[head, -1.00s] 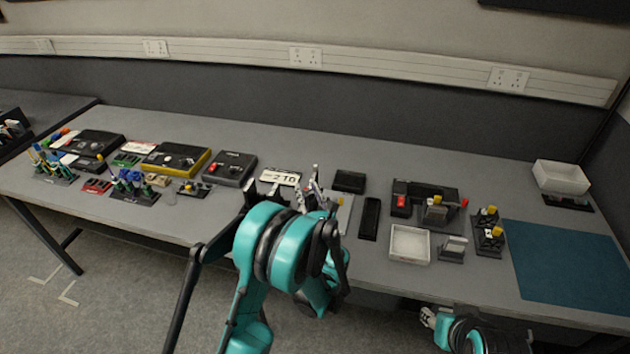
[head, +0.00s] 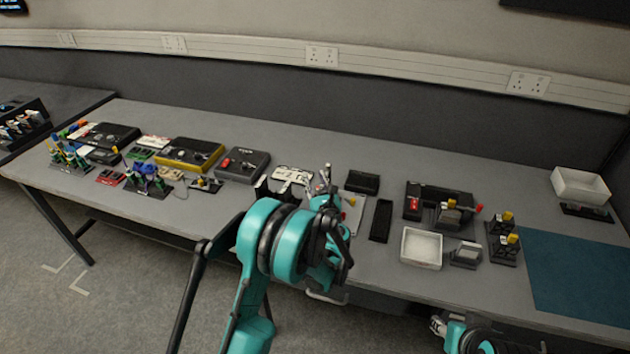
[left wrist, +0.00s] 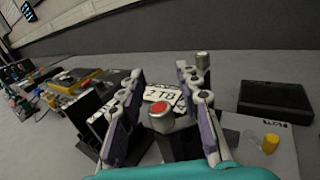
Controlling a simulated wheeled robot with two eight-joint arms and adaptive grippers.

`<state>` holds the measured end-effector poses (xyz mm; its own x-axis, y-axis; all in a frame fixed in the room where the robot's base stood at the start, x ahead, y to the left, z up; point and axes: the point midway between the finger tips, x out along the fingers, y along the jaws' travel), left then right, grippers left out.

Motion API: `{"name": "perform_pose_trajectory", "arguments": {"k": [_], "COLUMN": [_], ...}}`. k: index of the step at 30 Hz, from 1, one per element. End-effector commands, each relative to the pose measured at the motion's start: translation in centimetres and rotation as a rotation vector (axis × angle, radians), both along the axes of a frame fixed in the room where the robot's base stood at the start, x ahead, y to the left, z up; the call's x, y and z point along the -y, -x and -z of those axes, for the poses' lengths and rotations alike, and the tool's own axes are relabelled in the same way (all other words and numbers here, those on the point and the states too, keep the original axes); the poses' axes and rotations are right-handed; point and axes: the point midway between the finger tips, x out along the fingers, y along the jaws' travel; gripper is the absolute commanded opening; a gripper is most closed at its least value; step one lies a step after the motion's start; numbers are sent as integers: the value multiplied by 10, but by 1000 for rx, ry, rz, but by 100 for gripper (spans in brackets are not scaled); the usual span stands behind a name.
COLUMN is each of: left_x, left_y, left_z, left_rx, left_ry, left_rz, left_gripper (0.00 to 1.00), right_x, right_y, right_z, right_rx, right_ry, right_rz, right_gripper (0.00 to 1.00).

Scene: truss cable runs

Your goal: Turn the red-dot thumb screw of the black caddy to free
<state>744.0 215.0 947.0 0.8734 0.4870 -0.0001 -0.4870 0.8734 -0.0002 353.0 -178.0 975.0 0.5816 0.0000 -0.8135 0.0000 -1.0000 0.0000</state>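In the left wrist view a silver thumb screw with a red dot on top (left wrist: 161,109) sits between the two fingers of my left gripper (left wrist: 160,76). The fingers are apart, with a visible gap on each side of the screw. Black caddy parts (left wrist: 88,112) stand left of the fingers, around a white card with dark characters (left wrist: 166,93). In the head view my left gripper (head: 325,184) is over the caddy area and hides most of it. My right gripper (head: 437,326) is low at the table's front edge; its fingers are unclear.
A flat black box (left wrist: 276,101) and a plate with a yellow knob (left wrist: 270,143) lie right of the gripper. In the head view a white tray (head: 421,248) and a blue mat (head: 580,275) are further right. Several device boxes, one yellow-edged (head: 189,154), stand left.

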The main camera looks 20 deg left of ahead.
Motion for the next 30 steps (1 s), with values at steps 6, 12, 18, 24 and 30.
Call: {"name": "perform_pose_trajectory", "arguments": {"k": [6,12,18,24,30], "left_x": [0,0,0,1,5], "left_y": [0,0,0,0,-2], "left_z": [0,0,0,1,1], "left_rx": [0,0,0,0,0], "left_ry": [0,0,0,-1,-1], "left_rz": [0,0,10,76,214], "left_gripper": [0,0,0,0,0], "right_x": [0,0,0,0,0], "right_y": [0,0,0,0,0], "right_z": [0,0,1,5,13], "right_rx": [0,0,0,0,0], "right_ry": [0,0,0,0,0], "right_rz": [0,0,0,0,0], "right_gripper": [40,40,40,40,40]}}
